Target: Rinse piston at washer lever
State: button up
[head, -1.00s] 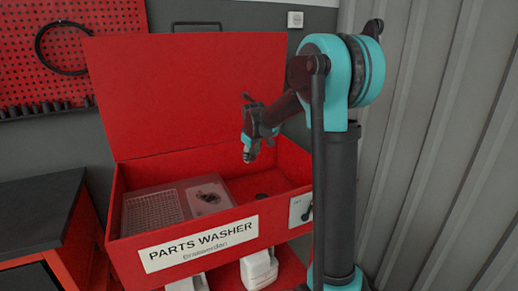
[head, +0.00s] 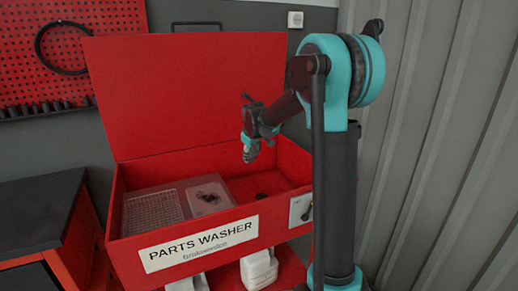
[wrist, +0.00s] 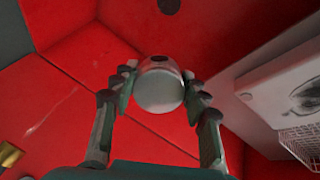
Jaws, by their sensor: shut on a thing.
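My gripper (head: 251,150) hangs over the open basin of the red parts washer (head: 140,205). In the wrist view my gripper's fingers (wrist: 160,80) are closed on both sides of a pale, rounded metal piston (wrist: 158,92). The piston is held above the red basin floor, clear of the walls. In the head view it is a small grey end (head: 250,156) below my gripper. The washer lever's pale plate (head: 299,210) is on the right of the washer's front. My arm column stands close beside it and hides part of it.
A pale plate with a dark drawing (head: 209,197) and a wire grid (head: 152,212) fill the basin's left side. A dark round spot (head: 262,196) marks the basin floor. The raised red lid (head: 190,95) stands behind. A ribbed grey wall (head: 440,150) is on the right.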

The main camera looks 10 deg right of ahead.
jog(key=s+a+r, duration=0.3)
jog(key=r, duration=0.1)
jog(key=shift+s+a, duration=0.15)
jog(key=shift+s, duration=0.25)
dwell(0.4)
dwell(0.4)
